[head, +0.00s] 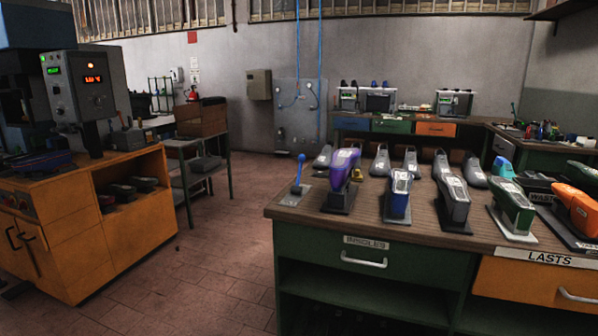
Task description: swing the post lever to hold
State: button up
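A blue lever (299,172) with a round ball knob stands at the left end of the dark wooden bench top, on a small grey plate (293,197). The lever is close to upright, with its knob at the top. It may be the post lever, but no label on it is readable. A purple shoe form (344,163) on a dark stand is just right of it. My gripper is not in view, and nothing of mine touches the lever.
More shoe lasts on stands, including a blue one (398,190) and a green one (511,207), line the bench. An orange cabinet (130,220) with a control box (88,85) stands at left. The tiled floor (215,255) between cabinet and bench is clear.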

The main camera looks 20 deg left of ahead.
aim_at(301, 158)
jog(key=i+j+u, duration=0.75)
jog(key=i, duration=0.25)
jog(key=i+j+u, duration=0.25)
jog(key=i+u, duration=0.15)
jog(key=i, duration=0.15)
